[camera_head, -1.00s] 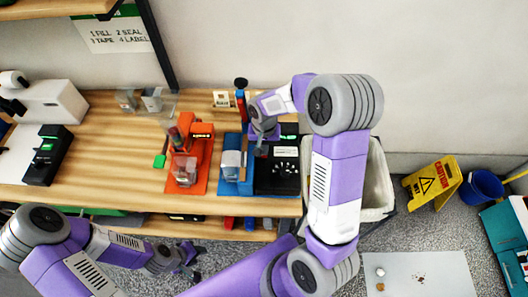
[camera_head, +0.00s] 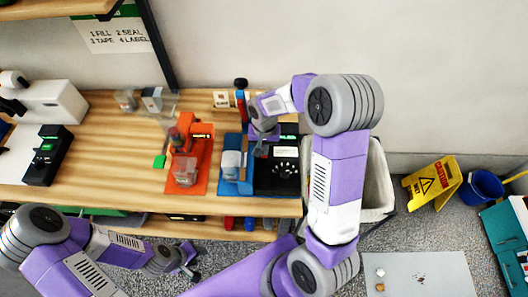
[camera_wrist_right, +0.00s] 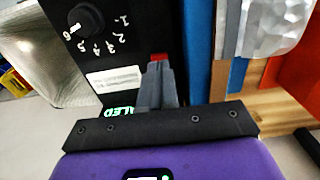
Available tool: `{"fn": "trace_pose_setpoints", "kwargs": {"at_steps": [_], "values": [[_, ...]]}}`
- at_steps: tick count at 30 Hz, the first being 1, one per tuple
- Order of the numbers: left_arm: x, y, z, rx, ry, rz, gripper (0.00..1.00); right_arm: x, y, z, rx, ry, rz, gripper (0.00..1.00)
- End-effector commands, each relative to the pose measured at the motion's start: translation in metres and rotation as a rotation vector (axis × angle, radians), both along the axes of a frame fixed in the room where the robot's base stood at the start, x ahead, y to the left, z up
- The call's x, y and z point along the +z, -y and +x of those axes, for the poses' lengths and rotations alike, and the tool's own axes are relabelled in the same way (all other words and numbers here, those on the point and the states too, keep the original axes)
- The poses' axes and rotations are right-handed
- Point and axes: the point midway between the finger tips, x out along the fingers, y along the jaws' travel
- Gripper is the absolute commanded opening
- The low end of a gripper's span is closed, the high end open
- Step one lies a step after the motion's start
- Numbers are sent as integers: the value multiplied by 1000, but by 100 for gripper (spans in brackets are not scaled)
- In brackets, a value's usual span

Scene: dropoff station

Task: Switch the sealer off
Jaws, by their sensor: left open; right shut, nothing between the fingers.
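The sealer is the black box with a numbered dial, on the right part of the bench (camera_head: 276,183); its dial face fills the upper left of the right wrist view (camera_wrist_right: 118,20). The dial (camera_wrist_right: 86,20) points near 6. A small red switch (camera_wrist_right: 158,57) shows just beyond my right fingertips. My right gripper (camera_wrist_right: 157,72) is shut and empty, its tips over the sealer's face at the switch; I cannot tell whether they touch it. It shows small in the head view (camera_head: 263,148). Green lettering is partly hidden behind the fingers. My left gripper (camera_head: 187,262) is open, low in front of the bench.
A blue station (camera_head: 229,187) with a clear container stands directly left of the sealer, then an orange machine (camera_head: 202,150). A grey bin (camera_head: 378,175) stands right of the bench. A yellow caution sign (camera_head: 433,183) and blue bucket (camera_head: 482,187) are on the floor.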

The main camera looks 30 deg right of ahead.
Motion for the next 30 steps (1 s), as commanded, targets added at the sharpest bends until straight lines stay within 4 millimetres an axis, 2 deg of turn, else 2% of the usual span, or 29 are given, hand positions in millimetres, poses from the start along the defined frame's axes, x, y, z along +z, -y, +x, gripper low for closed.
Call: {"fn": "trace_pose_setpoints", "kwargs": {"at_steps": [30], "values": [[-6,0,0,0,0,0,43,-7,0,0,0,0,0,0]]}}
